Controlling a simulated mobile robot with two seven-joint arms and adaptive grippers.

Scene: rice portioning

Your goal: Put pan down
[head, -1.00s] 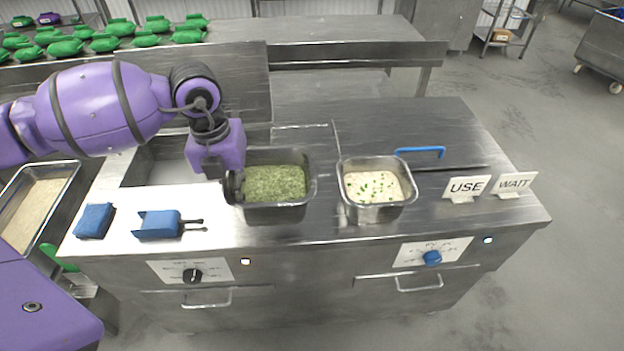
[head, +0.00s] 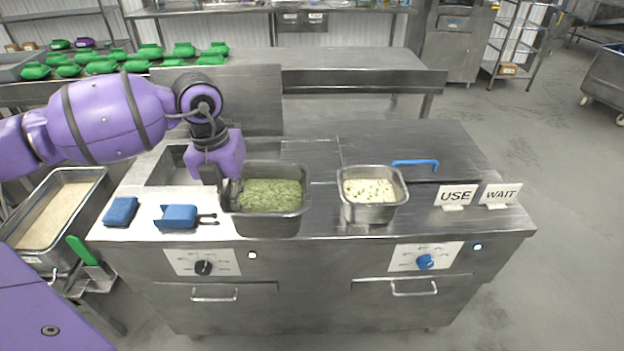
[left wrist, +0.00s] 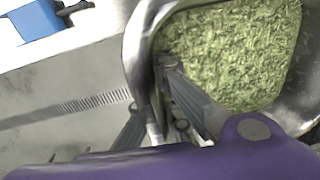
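The pan (head: 270,224) is a deep steel pan filled with green, herb-like flakes. It sits over the left half of the steel counter, near the front edge. I cannot tell whether its bottom touches the counter. My left gripper (head: 229,188) is at the pan's left wall. In the left wrist view my left gripper (left wrist: 150,100) has one finger inside the pan (left wrist: 137,50) and one outside, shut on the rim. My right gripper is not in view.
A second steel pan (head: 372,213) with pale food stands to the right. An open well (head: 165,170) lies behind my left gripper. A blue scoop (head: 178,216), a blue block (head: 121,211), and USE (head: 455,196) and WAIT (head: 500,194) signs stand on the counter (head: 330,220).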

